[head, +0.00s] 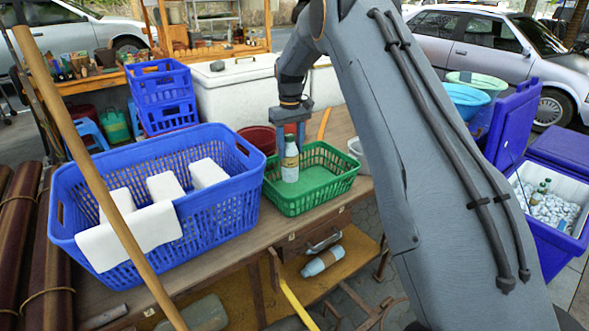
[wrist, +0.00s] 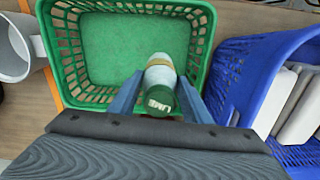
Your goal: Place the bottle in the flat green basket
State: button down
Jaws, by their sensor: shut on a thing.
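The bottle (head: 290,163) is pale with a tan band and a dark green cap. It is upright in the head view, over the inside of the flat green basket (head: 310,196). My gripper (head: 290,132) comes down from above and is shut on the bottle near its top. In the wrist view the bottle (wrist: 161,82) stands between the two blue fingers (wrist: 158,92), with the green basket (wrist: 70,48) around and beyond it. The basket floor in front of the bottle is bare. I cannot tell whether the bottle's base touches the basket floor.
A large blue basket (head: 225,212) with white blocks stands close left of the green one on the wooden table (head: 262,247). A white container (head: 357,150) stands just right of the green basket. A wooden pole (head: 97,175) crosses the left side. Another bottle (head: 323,261) lies below the table.

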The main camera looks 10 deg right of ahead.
aim_at(291, 136)
jog(key=shift+f+p, duration=0.9)
jog(key=shift+f, duration=2.45)
jog(key=c, duration=0.9)
grip_release()
jog(key=shift+d, duration=0.1)
jog(key=shift+c, duration=0.2)
notch_tip(291, 136, up, 11)
jog(key=b, duration=0.3)
jog(key=shift+b, duration=0.35)
jog(key=shift+s+r, duration=0.2)
jog(key=shift+r, duration=0.35)
jog(key=s+f+m, duration=0.1)
jog(key=s+f, duration=0.2)
jog(key=s, duration=1.7)
jog(key=s+f+m, duration=0.2)
jog(key=s+f, duration=0.1)
jog(key=s, duration=1.7)
jog(key=shift+s+f+t, duration=0.15)
jog(key=shift+s+t, duration=0.25)
